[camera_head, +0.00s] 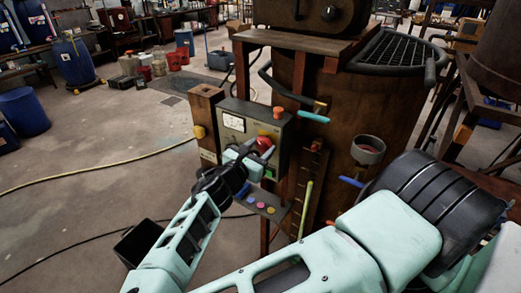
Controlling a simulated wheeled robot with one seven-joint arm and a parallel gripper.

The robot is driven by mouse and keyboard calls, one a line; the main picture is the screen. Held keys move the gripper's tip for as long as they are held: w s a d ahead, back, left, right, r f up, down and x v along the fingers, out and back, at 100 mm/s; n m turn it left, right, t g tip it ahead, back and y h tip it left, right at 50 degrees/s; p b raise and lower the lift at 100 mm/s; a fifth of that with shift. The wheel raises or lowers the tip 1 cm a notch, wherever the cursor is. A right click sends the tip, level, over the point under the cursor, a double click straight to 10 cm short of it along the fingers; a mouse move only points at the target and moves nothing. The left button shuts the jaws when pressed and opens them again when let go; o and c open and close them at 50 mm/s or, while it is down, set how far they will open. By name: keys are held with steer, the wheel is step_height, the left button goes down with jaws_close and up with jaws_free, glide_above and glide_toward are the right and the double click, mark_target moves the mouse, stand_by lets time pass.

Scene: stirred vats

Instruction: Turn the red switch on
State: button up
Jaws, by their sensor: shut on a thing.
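The red switch (264,142) is a round red knob on the front of a grey control box (234,124), below and right of a white dial gauge. My gripper (261,150) is at the front of the box with its fingers shut on the red switch. The fingers hide part of the knob, so its exact turn is hard to read.
An orange-red button (277,112) sits on top of the box. A lower ledge (263,206) carries small coloured buttons. A rusty vat (345,115) with a cyan handle (315,117) stands right of the box. A hose (100,170) crosses the floor at left.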

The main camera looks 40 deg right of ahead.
steer(key=m+b, duration=0.2)
steer(key=m, duration=0.2)
steer(key=shift+f, duration=0.1)
steer(key=m+b, duration=0.3)
steer(key=m, duration=0.1)
steer(key=shift+m, duration=0.4)
steer(key=m+b, duration=0.3)
steer(key=m, duration=0.1)
steer(key=shift+m, duration=0.3)
steer(key=shift+m+b, duration=1.2)
steer(key=shift+m, duration=0.4)
steer(key=shift+r, duration=0.2)
steer(key=o, duration=1)
steer(key=shift+a, duration=0.1)
